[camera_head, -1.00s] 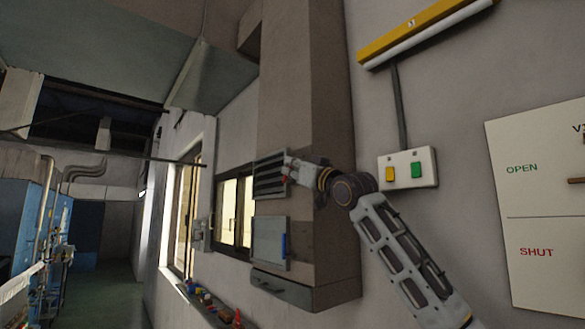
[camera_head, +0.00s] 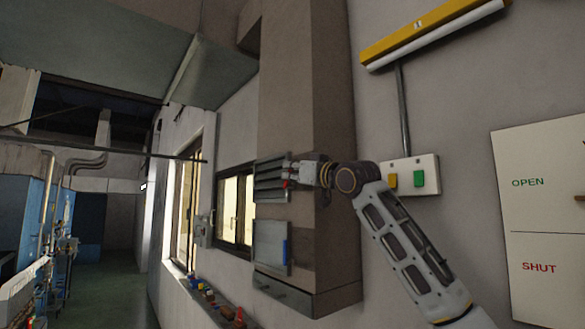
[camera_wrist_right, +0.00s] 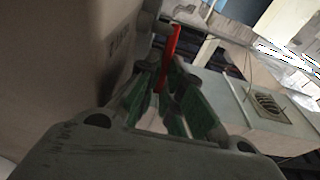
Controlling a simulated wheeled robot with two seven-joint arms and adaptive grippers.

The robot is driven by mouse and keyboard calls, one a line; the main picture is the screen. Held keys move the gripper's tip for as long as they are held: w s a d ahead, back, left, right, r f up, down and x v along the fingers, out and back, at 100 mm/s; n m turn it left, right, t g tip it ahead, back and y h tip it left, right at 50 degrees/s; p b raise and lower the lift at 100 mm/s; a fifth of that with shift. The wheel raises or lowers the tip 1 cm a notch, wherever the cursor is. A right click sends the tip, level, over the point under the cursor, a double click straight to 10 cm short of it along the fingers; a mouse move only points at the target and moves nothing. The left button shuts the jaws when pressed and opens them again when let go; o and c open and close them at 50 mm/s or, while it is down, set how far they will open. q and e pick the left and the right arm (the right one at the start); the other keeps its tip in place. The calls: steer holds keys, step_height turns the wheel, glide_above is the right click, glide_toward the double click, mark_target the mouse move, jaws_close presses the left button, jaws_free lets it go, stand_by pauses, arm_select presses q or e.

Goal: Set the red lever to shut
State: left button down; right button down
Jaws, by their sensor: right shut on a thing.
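The red lever (camera_wrist_right: 172,48) stands between the green-padded fingers of my right gripper (camera_wrist_right: 166,82) in the right wrist view. The fingers are closed on it, and its lower part is partly hidden by them. In the head view my right gripper (camera_head: 291,174) is at the right edge of a louvred panel (camera_head: 267,178) on the column. Only a small bit of red shows there at the fingers, so the lever's angle is hard to tell. My left gripper is out of view.
A grey panel with a blue strip (camera_head: 270,244) is below the louvres. A white switch box (camera_head: 427,163) with yellow and green buttons is on the wall. A white sign (camera_head: 540,235) reads OPEN above SHUT. A sill with small coloured objects (camera_head: 210,293) runs below the window.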

steer(key=shift+r+g+p, duration=0.35)
steer(key=shift+g, duration=0.05)
steer(key=shift+w+a+g+h, duration=0.15)
steer(key=shift+w+g+h, duration=0.05)
steer(key=shift+g+h, duration=0.25)
steer(key=c, duration=1.8)
jaws_free()
steer(key=shift+w+f, duration=0.1)
steer(key=shift+c, duration=0.2)
steer(key=v, duration=1.2)
steer(key=shift+a, duration=0.1)
